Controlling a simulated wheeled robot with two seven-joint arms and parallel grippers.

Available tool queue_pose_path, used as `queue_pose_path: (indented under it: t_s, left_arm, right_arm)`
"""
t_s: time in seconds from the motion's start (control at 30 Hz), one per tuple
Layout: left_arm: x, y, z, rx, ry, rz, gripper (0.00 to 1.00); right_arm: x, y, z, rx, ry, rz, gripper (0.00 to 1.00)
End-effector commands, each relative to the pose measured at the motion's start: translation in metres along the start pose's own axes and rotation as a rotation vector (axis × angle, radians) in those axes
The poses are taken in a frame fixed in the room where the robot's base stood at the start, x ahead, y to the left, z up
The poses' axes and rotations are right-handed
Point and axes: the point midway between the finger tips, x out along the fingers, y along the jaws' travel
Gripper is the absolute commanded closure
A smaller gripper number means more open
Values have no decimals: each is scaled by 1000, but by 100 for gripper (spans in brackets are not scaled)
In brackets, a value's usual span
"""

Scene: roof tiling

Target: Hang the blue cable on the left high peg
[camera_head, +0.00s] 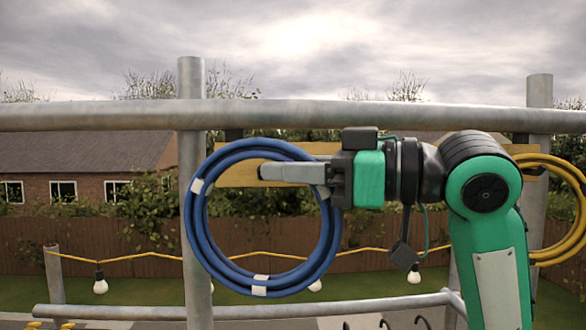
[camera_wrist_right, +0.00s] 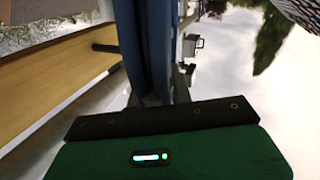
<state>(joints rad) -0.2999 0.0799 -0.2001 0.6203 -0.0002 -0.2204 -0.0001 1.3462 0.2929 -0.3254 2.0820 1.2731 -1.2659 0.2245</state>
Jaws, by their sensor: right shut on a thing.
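The blue cable (camera_head: 195,225) is a round coil with pale ties, hanging upright in front of the left post and the wooden board. My right gripper (camera_head: 285,172) comes from the right and is shut on the coil's upper right side, its fingers pointing left across the ring's opening. The blue cable (camera_wrist_right: 150,45) also runs between the fingers in the right wrist view. I cannot tell whether the coil touches a peg. My left gripper is not in view.
A grey horizontal rail (camera_head: 330,114) crosses above the coil, between the left post (camera_head: 191,80) and a right post (camera_head: 539,92). A yellow cable coil (camera_head: 577,215) hangs at the right. A bulb string (camera_head: 150,255) and a lower rail (camera_head: 350,305) run below.

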Motion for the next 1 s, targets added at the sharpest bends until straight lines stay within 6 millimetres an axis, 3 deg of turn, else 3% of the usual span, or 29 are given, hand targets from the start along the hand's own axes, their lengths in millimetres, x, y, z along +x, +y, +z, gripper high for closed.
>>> queue_pose_path:
  t_s: [1.0]
  left_arm:
    - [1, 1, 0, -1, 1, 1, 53]
  right_arm:
    - [22, 52, 15, 2, 1, 2, 100]
